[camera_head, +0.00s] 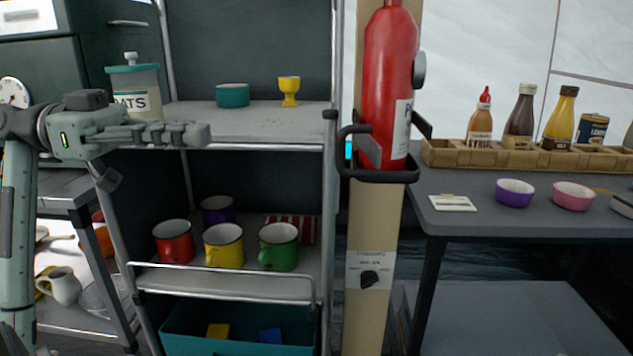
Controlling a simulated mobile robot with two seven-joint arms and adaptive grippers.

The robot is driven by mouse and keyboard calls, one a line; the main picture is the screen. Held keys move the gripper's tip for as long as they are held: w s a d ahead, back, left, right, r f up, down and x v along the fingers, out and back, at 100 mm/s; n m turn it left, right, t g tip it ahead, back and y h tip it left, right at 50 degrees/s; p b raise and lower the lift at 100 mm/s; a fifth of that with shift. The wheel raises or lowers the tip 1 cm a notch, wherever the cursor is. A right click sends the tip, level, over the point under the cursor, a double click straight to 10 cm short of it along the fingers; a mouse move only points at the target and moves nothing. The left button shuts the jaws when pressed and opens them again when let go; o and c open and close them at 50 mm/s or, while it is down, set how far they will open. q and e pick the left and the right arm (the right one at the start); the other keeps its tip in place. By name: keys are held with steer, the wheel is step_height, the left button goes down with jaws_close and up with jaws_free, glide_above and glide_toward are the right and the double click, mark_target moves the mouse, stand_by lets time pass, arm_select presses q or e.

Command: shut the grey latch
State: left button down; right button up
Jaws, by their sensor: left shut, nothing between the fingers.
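A red fire extinguisher (388,75) stands upright in a dark bracket (385,176) on the tan post (372,215). A grey flat piece (369,150) on the bracket, in front of the extinguisher's lower left side, looks like the grey latch. It sits tilted; I cannot tell how far open it is. My left gripper (203,134) is shut and empty. It points right in front of the upper shelf, well left of the bracket and apart from it. My right gripper is not in view.
The shelf unit's upright (329,200) stands between my left gripper and the post. A teal bowl (232,95), yellow egg cup (289,90) and oats jar (134,90) stand on the upper shelf (255,120). Several mugs stand below. A side table (480,222) is at right.

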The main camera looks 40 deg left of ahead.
arm_select(q)
steer(key=f+x, duration=0.1)
steer(key=x, duration=1.3)
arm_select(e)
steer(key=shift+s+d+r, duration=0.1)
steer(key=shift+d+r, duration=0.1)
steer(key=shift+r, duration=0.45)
